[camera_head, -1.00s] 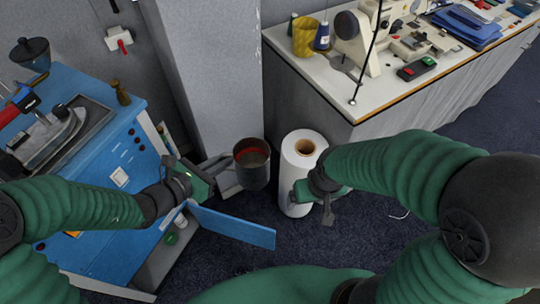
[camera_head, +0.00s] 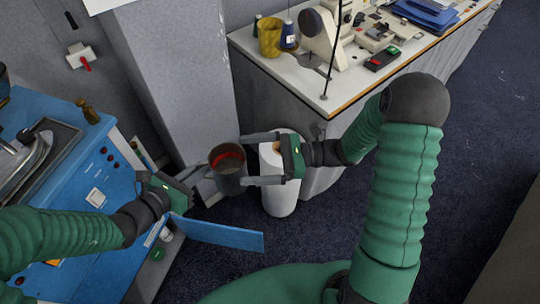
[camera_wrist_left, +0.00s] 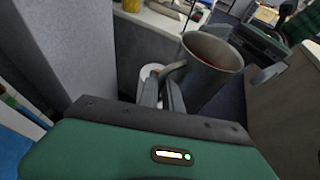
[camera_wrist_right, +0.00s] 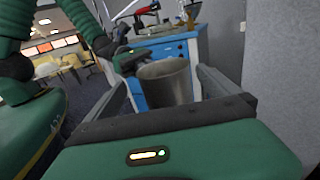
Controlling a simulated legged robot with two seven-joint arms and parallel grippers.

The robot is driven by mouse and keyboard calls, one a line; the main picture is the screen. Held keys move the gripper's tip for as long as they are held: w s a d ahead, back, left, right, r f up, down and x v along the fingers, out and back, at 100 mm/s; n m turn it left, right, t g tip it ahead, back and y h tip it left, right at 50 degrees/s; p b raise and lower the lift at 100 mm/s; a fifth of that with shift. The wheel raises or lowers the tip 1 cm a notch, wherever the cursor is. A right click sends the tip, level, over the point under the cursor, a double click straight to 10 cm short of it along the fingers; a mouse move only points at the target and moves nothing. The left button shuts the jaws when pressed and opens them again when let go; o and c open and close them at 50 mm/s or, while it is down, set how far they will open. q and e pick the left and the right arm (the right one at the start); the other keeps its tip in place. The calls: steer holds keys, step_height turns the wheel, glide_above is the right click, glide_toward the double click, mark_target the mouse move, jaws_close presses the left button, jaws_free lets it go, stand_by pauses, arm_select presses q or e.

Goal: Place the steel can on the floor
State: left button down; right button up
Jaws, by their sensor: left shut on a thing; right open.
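The steel can (camera_head: 231,184) is a grey metal mug with a handle and a reddish band inside. It is held up in front of the grey pillar. My left gripper (camera_head: 203,172) is shut on it from the left. In the left wrist view the can (camera_wrist_left: 212,68) is roughly upright, with its handle at the shut fingers (camera_wrist_left: 163,95). My right gripper (camera_head: 243,161) is open, its two fingers pointing left toward the can from the right. In the right wrist view the can (camera_wrist_right: 165,84) shows between the spread fingers. Contact with them cannot be told.
A tall white roll (camera_head: 280,195) stands on the dark floor (camera_head: 325,240) behind the right gripper. A blue cabinet (camera_head: 95,185) with an open door (camera_head: 225,234) is at left. The grey pillar (camera_head: 180,80) and sewing table (camera_head: 300,70) bound the back.

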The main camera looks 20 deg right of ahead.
mark_target(210, 162)
steer(key=x, duration=0.5)
steer(key=shift+a, duration=0.2)
arm_select(q)
steer(key=shift+d, duration=0.2)
arm_select(e)
steer(key=shift+w+a, duration=0.25)
steer(key=shift+a, duration=0.25)
steer(key=c, duration=1.5)
arm_select(q)
steer(key=c, duration=1.5)
jaws_free()
steer(key=shift+o, duration=0.2)
